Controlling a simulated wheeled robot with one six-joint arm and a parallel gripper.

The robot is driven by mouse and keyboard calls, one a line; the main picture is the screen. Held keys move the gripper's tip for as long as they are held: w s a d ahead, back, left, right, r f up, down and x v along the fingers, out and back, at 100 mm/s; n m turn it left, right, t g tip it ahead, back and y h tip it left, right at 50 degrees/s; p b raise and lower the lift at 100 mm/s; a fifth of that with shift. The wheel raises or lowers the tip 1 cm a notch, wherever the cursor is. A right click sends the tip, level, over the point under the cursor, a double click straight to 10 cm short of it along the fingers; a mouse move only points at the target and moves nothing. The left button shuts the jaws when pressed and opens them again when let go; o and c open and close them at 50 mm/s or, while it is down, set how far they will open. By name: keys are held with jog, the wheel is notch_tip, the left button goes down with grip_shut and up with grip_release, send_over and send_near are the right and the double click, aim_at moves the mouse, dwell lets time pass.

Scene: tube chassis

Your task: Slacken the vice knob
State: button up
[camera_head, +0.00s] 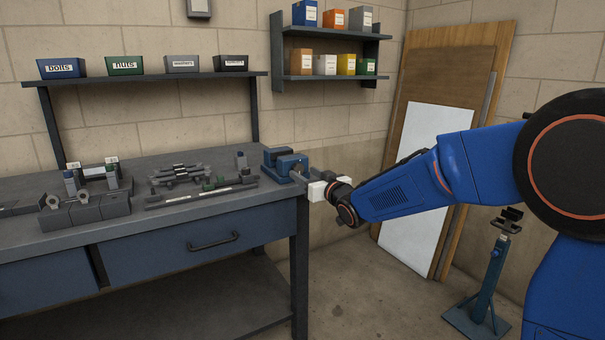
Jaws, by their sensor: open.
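The blue vice (286,162) is mounted at the right end of the workbench, near its front edge. Its knob is not clear at this size and seems to be at the vice's right side, behind my gripper. My gripper (299,177) is at the vice's right side, with its fingers pointing left toward it. The fingers are open. I cannot tell whether they touch the knob or are around it. My blue arm reaches in from the right.
The grey workbench (150,225) holds metal fixtures and tube parts (200,197) left of the vice. A drawer (190,247) is below. Boards (430,150) lean on the back wall. A blue stand (491,275) is on the floor at right. Floor before the bench is clear.

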aim_at(298, 169)
jog(key=shift+x, duration=1.35)
jog(key=c, duration=1.1)
jog(key=shift+o, duration=0.2)
